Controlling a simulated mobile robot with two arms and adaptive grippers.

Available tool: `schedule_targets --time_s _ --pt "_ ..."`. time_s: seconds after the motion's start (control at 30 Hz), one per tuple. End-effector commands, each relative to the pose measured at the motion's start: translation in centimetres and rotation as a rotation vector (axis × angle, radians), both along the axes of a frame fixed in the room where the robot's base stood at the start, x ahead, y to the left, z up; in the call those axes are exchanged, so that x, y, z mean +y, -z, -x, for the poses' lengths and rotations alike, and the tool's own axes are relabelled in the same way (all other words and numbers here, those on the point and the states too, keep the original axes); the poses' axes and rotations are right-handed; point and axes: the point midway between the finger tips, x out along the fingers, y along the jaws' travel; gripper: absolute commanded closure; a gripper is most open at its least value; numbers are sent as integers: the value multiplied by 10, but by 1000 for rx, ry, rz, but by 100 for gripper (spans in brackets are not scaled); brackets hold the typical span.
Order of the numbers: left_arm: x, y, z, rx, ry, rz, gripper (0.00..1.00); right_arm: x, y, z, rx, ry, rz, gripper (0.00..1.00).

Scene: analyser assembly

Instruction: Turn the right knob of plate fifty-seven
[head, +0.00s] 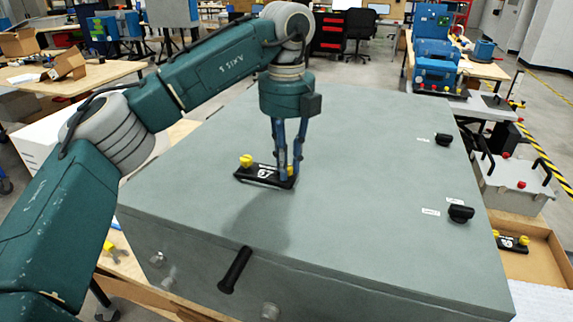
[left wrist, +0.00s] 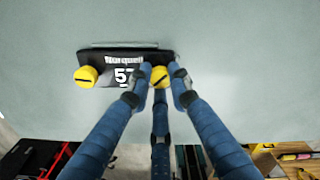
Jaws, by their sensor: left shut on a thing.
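Plate fifty-seven (head: 265,176) is a black plate with a white number, lying on top of the large grey-green cabinet. It also shows in the left wrist view (left wrist: 110,60), where "57" is readable. Its left knob (head: 246,161) is yellow and free; it is also in the left wrist view (left wrist: 86,76). Its right knob (left wrist: 159,77) is yellow, with a dark slot line. My left gripper (head: 289,173) comes down from above and is shut on the right knob, its blue fingers around it (left wrist: 157,84). The fingers partly hide this knob in the head view. My right gripper is out of view.
The cabinet top (head: 350,130) is wide and mostly clear. Two black knobs (head: 461,214) with white labels stand at its right side. A black handle (head: 235,270) is on the front face. Another black plate with yellow knobs (head: 513,242) lies in a cardboard box at the right.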

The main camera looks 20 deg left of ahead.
Motion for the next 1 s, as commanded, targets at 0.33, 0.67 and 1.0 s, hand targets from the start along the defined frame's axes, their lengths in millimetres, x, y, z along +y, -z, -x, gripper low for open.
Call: schedule_targets --time_s 0.33,0.67,1.0 --pt "-1 5 1 8 -326 -1 100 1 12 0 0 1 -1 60" --pt "-1 6 2 10 -639 -3 100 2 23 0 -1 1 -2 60" --pt "-1 7 2 9 -961 -5 100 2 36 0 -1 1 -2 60"
